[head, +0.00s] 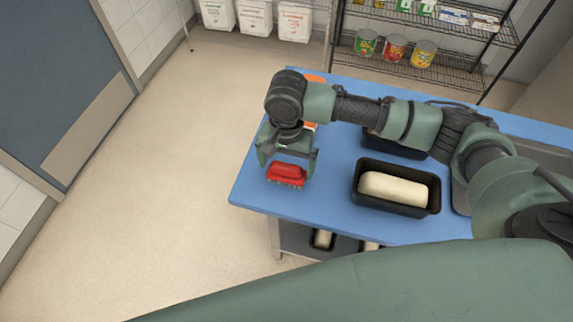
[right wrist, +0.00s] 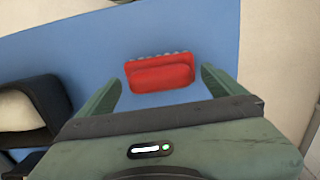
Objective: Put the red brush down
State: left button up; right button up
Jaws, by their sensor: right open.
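The red brush (head: 287,174) lies on the blue table top (head: 330,220) near its left end. In the right wrist view the brush (right wrist: 160,75) shows between and just beyond the two fingertips, with blue surface on both sides of it and its pale bristles along the far edge. My right gripper (head: 286,165) is above the brush with its jaws open, one finger on each side and a gap to each. It also shows in the right wrist view (right wrist: 161,84). My left gripper is not in view.
A black loaf pan (head: 434,203) with pale dough stands right of the brush, and another dark pan (head: 395,146) is behind it, partly under my arm. An orange thing behind my wrist is mostly hidden. The table's left and front edges are close to the brush.

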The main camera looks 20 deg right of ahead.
aim_at(287, 167)
notch_tip(287, 167, up, 12)
jog(key=b, duration=0.1)
jog(key=shift+f, duration=0.25)
jog(key=shift+s+f, duration=0.1)
dwell(0.4)
